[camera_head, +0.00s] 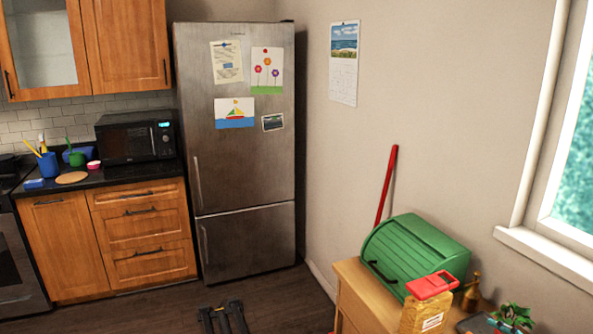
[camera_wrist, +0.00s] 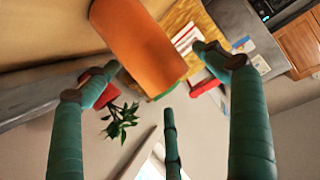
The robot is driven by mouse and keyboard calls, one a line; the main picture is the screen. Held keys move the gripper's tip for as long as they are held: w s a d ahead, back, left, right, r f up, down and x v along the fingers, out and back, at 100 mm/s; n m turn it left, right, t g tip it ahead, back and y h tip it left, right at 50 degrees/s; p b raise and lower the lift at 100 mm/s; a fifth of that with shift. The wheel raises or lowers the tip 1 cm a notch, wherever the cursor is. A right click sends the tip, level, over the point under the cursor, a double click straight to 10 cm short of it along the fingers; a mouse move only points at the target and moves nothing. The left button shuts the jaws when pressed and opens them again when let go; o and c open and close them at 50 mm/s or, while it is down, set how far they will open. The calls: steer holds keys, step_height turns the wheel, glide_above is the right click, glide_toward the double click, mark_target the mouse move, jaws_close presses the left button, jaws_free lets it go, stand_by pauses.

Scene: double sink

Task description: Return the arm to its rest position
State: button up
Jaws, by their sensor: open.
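My gripper (camera_wrist: 158,75) shows in the wrist view with its teal-green jointed fingers spread apart. It is open. An orange rounded object (camera_wrist: 140,45) appears in the gap between the fingertips. I see no finger closed around it, and I cannot tell its distance. In the head view a dark two-pronged part shows at the bottom edge, and I cannot tell whether it is my gripper. Most of my arm is out of view, so its pose cannot be read.
A wooden cabinet (camera_head: 346,292) at lower right bears a green bread box (camera_head: 425,250), a red-topped yellowish container (camera_head: 424,315), a brass bottle (camera_head: 471,294) and a plant (camera_head: 513,316). A steel fridge (camera_head: 240,170) stands behind. Open floor (camera_head: 150,316) lies before it.

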steer(key=f, duration=0.4)
steer(key=shift+s+d+f, duration=0.1)
steer(key=shift+s+f, duration=0.05)
steer(key=shift+s, duration=0.2)
steer(key=v, duration=0.4)
steer(key=shift+s+r, duration=0.2)
steer(key=shift+r, duration=0.3)
steer(key=x, duration=0.3)
steer(key=f+x, duration=0.1)
steer(key=x, duration=0.2)
steer(key=shift+s, duration=0.1)
steer(key=r, duration=0.5)
steer(key=shift+s+r, duration=0.3)
steer(key=shift+s, duration=0.05)
steer(key=s+d+r, duration=0.6)
steer(key=s+d, duration=0.2)
steer(key=w+a+n+y, duration=0.1)
steer(key=w+a+y, duration=0.1)
steer(key=a, duration=0.3)
steer(key=shift+w+a+f+n, duration=0.4)
steer(key=shift+w, duration=0.3)
